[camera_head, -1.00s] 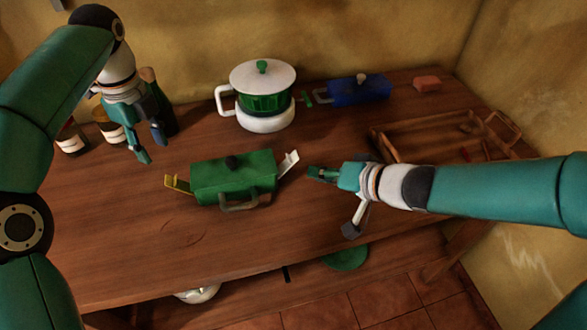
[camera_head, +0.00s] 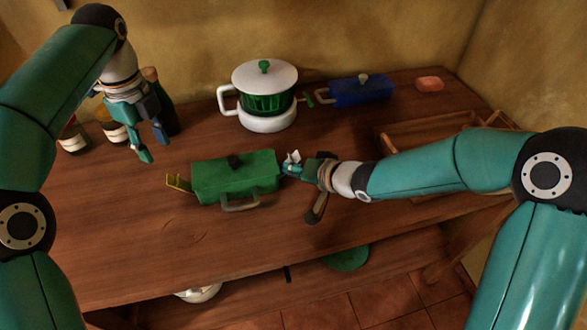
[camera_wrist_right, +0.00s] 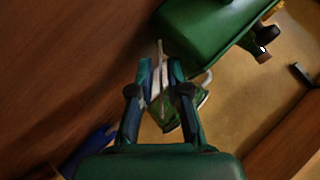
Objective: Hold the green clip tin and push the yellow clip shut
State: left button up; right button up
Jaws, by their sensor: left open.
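The green clip tin (camera_head: 235,180) lies on the wooden counter with a dark knob on top and a pale handle in front. Its yellow clip (camera_head: 178,183) sticks out open at the left end. A white clip (camera_head: 293,158) shows at the right end, partly hidden by my right gripper (camera_head: 288,168). In the right wrist view, my right gripper (camera_wrist_right: 160,65) has its fingers apart either side of a thin white strip, beside the green tin (camera_wrist_right: 205,30). My left gripper (camera_head: 152,145) is open and empty, above and left of the tin, apart from it.
A green-and-white lidded pot (camera_head: 265,98) stands behind the tin. A blue tin (camera_head: 360,90), a pink block (camera_head: 430,83) and a wooden tray (camera_head: 395,145) are at the right. Jars (camera_head: 72,138) stand behind my left gripper. The front left counter is clear.

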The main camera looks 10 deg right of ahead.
grip_shut()
pick_arm(q)
jog(key=shift+c, duration=0.8)
jog(key=shift+a+f, duration=0.15)
jog(key=shift+a, duration=0.2)
jog(key=c, duration=0.3)
jog(key=shift+s+a+f+n, duration=0.1)
jog(key=shift+a+f+n, duration=0.35)
jog(key=shift+a+n, duration=0.3)
grip_shut()
jog(key=shift+f, duration=4.1)
pick_arm(e)
jog(key=shift+s, duration=0.1)
pick_arm(q)
jog(key=shift+d, duration=0.15)
pick_arm(e)
jog(key=shift+f, duration=0.1)
